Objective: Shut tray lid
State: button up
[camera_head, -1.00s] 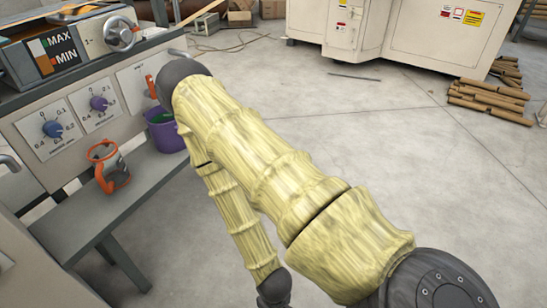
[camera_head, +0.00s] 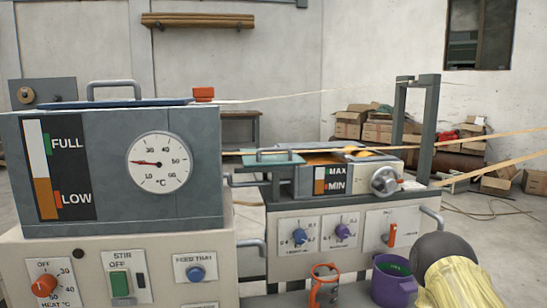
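The tray (camera_head: 345,177) is a grey box marked MAX and MIN on the counter right of centre. A greenish flat lid (camera_head: 266,163) with a bar handle sits at its left end. Orange-brown contents show in the tray's top to the right of the lid, so that part is uncovered. How the lid rests on the tray is too small to tell. My gripper is not in view; only part of my yellow-sleeved arm shows at the lower right.
A large grey tank (camera_head: 105,170) with a thermometer dial and blue top lid (camera_head: 100,103) stands at left. Strands run over the tray. A crank wheel (camera_head: 385,181) is on its front right. An orange-handled jug (camera_head: 325,285) and purple bucket (camera_head: 393,284) stand below.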

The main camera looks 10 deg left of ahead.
aim_at(259, 160)
jog(key=k, duration=0.5)
jog(key=z, duration=1.45)
jog(key=i, duration=0.7)
jog(key=u, duration=3.1)
